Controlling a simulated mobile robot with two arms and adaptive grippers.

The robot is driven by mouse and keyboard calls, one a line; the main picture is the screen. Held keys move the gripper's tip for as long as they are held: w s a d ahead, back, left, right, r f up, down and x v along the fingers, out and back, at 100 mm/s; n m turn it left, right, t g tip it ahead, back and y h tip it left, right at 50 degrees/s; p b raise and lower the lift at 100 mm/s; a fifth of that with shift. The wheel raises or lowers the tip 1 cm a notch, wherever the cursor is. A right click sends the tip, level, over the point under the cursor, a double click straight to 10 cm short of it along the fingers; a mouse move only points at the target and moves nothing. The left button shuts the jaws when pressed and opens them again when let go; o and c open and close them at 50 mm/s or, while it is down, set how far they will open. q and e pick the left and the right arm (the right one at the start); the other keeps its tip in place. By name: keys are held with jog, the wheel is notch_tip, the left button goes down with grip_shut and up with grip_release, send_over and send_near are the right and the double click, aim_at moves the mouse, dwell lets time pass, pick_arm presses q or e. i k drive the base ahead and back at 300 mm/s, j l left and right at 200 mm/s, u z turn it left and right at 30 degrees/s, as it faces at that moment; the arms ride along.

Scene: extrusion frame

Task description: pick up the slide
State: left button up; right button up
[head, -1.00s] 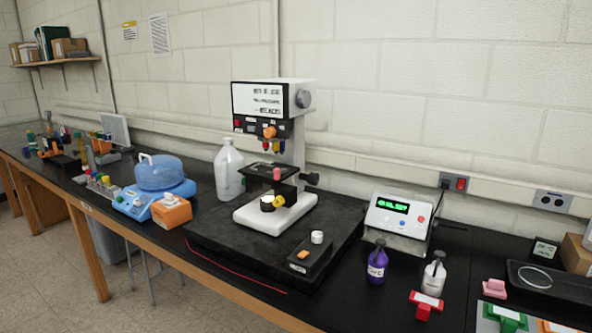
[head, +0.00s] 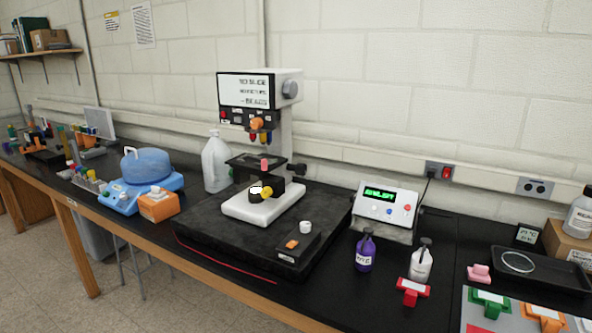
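No thing in the head view can be told for certain as the slide. A red holder (head: 413,292) with a flat white piece on top stands on the black bench at the lower right. A green holder (head: 489,303) and an orange holder (head: 545,317) with similar pale tops stand on a light mat, partly cut off by the frame. A microscope-like instrument (head: 262,92) stands mid-bench, with a small pink piece on its dark stage (head: 245,161). Neither of my grippers is in view.
Purple (head: 365,251) and white (head: 421,264) bottles stand in front of a meter with a green display (head: 385,207). A black tray (head: 550,272) and a pink block (head: 479,272) are at right. A blue-lidded device (head: 150,180) and an orange box (head: 158,205) are at left.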

aim_at(413, 289)
jog(key=l+u, duration=0.2)
jog(key=l, duration=0.3)
jog(key=k+l+u, duration=0.2)
jog(key=l, duration=0.3)
jog(key=l+u, duration=0.2)
jog(key=l, duration=0.3)
